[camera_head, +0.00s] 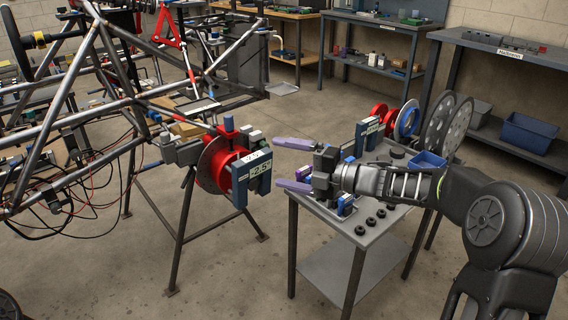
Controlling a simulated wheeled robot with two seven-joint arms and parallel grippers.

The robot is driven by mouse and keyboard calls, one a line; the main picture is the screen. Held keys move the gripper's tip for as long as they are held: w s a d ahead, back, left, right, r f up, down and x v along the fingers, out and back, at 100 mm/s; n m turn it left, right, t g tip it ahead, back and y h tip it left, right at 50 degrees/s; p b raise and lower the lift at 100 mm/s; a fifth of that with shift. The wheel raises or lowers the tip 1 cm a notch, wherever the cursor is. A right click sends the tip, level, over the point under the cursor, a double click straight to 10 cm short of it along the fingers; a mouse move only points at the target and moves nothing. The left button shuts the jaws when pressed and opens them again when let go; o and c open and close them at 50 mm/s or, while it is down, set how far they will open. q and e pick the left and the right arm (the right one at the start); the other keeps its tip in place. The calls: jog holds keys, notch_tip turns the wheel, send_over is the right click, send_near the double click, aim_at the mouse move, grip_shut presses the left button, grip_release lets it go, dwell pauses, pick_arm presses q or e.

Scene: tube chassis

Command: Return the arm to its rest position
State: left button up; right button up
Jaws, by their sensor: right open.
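My right arm comes in from the right, and my right gripper (293,164) is open, its two purple fingers pointing left with nothing between them. The gripper hangs in front of the small grey table (340,215) and hides part of its top. Left of the fingertips, apart from them in the picture, is a red hub with a disc (212,165) on the tube chassis (95,110). A blue-grey block with a white label (251,178) sits at the hub. My left gripper is not in view.
The small table carries red and blue rings (405,120), grey discs (455,128), a blue bin (429,160) and several small black knobs (371,221). A stand (180,235) holds the chassis. Benches (370,65) line the back. The floor (235,260) between stand and table is clear.

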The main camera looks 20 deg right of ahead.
dwell(0.6)
jog(key=w+d+f+m+t+h, duration=0.3)
jog(key=f+m+h, duration=0.3)
jog(key=f+m, duration=0.6)
jog(key=s+a+f+m+g+h, duration=0.1)
jog(key=s+a+f+m+g, duration=0.15)
jog(key=s+f+m, duration=0.4)
jog(key=s+a+f+m+g+h, duration=0.1)
jog(key=a+f+m+g+h, duration=0.2)
jog(key=f, duration=0.7)
jog(key=s+a+f+m+g+y, duration=0.1)
jog(key=s+a+f+m+g, duration=0.4)
jog(key=s+f, duration=0.85)
jog(key=s+a+f+m+g+y, duration=0.1)
jog(key=s+a+f+g, duration=0.2)
jog(key=s, duration=0.6)
jog(key=s+a+f+m+g, duration=0.1)
jog(key=s+a+f, duration=0.2)
jog(key=s+a, duration=0.45)
notch_tip(320, 180, up, 20)
jog(key=d+p, duration=0.2)
jog(key=p, duration=1.7)
jog(key=shift+s, duration=0.45)
jog(key=shift+f, duration=0.1)
